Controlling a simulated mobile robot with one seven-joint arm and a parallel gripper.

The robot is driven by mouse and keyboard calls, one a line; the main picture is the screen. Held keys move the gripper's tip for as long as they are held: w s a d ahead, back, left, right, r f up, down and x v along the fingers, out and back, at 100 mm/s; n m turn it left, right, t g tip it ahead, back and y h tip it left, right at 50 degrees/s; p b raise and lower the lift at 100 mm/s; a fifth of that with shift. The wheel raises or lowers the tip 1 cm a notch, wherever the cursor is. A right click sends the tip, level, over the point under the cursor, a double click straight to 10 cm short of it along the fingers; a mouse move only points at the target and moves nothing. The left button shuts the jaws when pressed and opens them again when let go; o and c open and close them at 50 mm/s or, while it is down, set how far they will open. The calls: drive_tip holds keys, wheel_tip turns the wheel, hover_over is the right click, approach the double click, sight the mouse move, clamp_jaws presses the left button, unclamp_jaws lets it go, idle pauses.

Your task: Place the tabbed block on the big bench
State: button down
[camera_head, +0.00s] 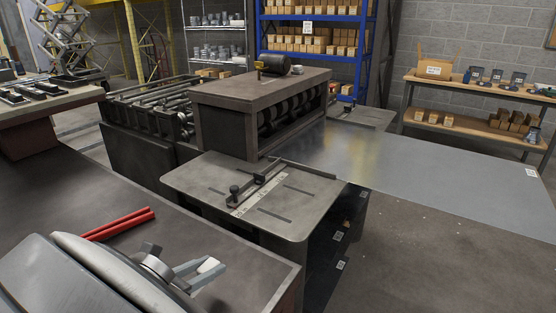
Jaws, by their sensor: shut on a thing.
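My gripper (205,272) is at the lower left, with two grey fingers pointing right. It is shut on a small whitish block (208,265), which I take as the tabbed block. The fingers hide part of the block, and no tab can be made out. A large dark bench top (225,240) fills the lower left, which I take as the big bench. The gripper and block appear over this top, near its right corner. I cannot tell whether the block touches the surface or hangs above it.
Two red bars (118,224) lie on the dark bench, left of my gripper. Beyond its edge stands a grey machine table (215,180) with a fence and scale. A roller machine (260,90) and a wide metal sheet (400,175) are behind. A wooden bench (465,90) stands right.

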sight(219, 284)
drive_tip(key=w+f, duration=0.1)
drive_tip(key=w, duration=0.1)
drive_tip(key=shift+w+d+f, duration=0.35)
drive_tip(key=shift+f, duration=0.05)
drive_tip(key=shift+f+b, duration=0.85)
drive_tip(key=shift+f, duration=1.1)
drive_tip(key=shift+f, duration=0.1)
drive_tip(key=c, duration=0.5)
unclamp_jaws()
